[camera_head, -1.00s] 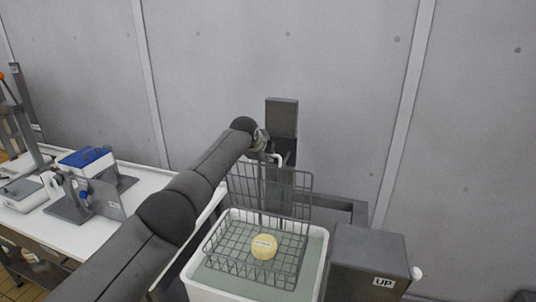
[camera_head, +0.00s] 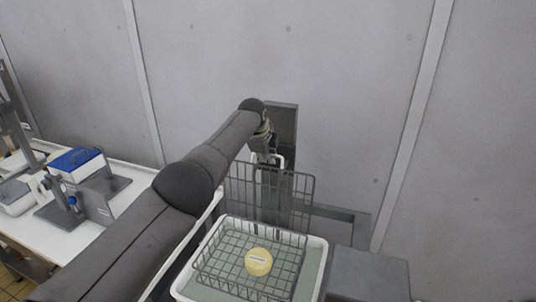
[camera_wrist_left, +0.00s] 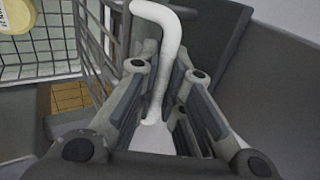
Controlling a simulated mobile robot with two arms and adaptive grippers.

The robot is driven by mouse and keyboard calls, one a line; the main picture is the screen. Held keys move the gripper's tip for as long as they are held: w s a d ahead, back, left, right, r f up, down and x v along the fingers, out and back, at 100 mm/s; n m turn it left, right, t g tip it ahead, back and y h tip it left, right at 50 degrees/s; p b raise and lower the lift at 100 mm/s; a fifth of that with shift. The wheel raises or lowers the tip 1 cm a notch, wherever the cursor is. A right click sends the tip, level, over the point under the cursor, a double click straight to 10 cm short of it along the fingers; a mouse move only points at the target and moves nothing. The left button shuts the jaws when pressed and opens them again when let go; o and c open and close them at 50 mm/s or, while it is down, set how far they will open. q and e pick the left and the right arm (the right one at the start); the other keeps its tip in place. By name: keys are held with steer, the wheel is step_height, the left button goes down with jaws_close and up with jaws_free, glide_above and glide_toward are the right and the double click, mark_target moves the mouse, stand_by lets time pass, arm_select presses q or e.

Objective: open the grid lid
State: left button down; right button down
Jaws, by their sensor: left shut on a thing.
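The grid lid (camera_head: 240,187) is a grey wire mesh standing about upright at the back edge of the wire basket (camera_head: 208,262). The basket's top is open, and a round yellow cheese (camera_head: 258,262) with a white label lies in it. The lid's white bent handle (camera_wrist_left: 160,25) runs between the fingers of my left gripper (camera_wrist_left: 165,75), which is shut on it. In the head view my left gripper (camera_head: 266,150) is small and partly hidden by my arm, at the top of the lid. My right gripper is in neither view.
The basket sits in a white tub (camera_head: 318,243). A grey post (camera_head: 283,122) stands behind the lid, close to the wall. A grey box (camera_head: 368,272) is right of the tub. At left, a white table (camera_head: 118,200) holds a blue-topped device (camera_head: 76,160).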

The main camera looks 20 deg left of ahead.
arm_select(q)
steer(key=shift+f, duration=0.2)
steer(key=c, duration=1.6)
jaws_free()
steer(key=shift+o, duration=0.4)
steer(key=shift+w, duration=0.1)
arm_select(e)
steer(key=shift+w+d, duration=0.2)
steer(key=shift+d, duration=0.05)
arm_select(q)
steer(key=shift+r, duration=0.1)
steer(key=shift+v, duration=0.85)
steer(key=v, duration=1)
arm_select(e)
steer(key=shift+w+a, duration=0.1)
